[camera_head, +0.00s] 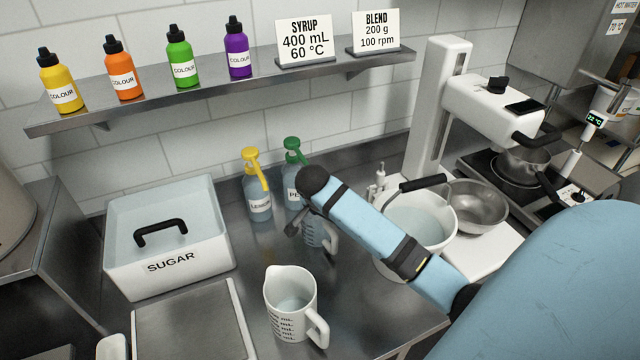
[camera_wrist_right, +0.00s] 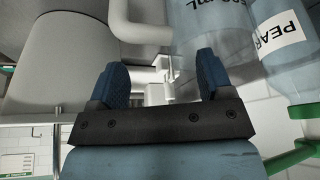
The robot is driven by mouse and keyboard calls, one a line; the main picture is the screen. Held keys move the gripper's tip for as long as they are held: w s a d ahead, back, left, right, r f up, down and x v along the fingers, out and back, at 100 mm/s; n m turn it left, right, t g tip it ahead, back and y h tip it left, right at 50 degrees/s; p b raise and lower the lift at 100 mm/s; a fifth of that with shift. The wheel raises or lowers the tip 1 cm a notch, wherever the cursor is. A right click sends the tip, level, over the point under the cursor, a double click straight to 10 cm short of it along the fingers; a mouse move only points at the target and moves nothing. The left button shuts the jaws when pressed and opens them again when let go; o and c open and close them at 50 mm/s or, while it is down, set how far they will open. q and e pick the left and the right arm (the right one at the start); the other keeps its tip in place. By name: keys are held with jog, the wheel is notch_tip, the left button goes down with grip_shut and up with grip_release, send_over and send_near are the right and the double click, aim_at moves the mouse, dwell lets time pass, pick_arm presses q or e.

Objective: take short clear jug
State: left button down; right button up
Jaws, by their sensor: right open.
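A small clear jug (camera_head: 318,234) stands on the steel counter, partly hidden behind my right arm; its handle is on its right side in the head view. In the right wrist view the jug (camera_wrist_right: 198,25) shows at the top with "mL" print, and its pale handle (camera_wrist_right: 130,35) curves to the left. My right gripper (camera_wrist_right: 162,80) is open, with nothing visible held between its fingers. It is close to the jug and its handle; I cannot tell whether it touches. In the head view the gripper is mostly hidden. My left gripper is not in view.
A larger measuring jug (camera_head: 290,306) stands at the front. Behind the clear jug are a yellow-pump LEMON bottle (camera_head: 258,200) and a green-pump PEAR bottle (camera_head: 292,178). A SUGAR bin (camera_head: 167,265) is left; a white bucket (camera_head: 450,222) and steel bowl (camera_head: 478,210) are right.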

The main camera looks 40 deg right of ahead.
aim_at(321, 228)
jog(key=p+x, duration=0.1)
jog(key=x, duration=0.4)
jog(key=shift+w+a, duration=0.1)
grip_shut()
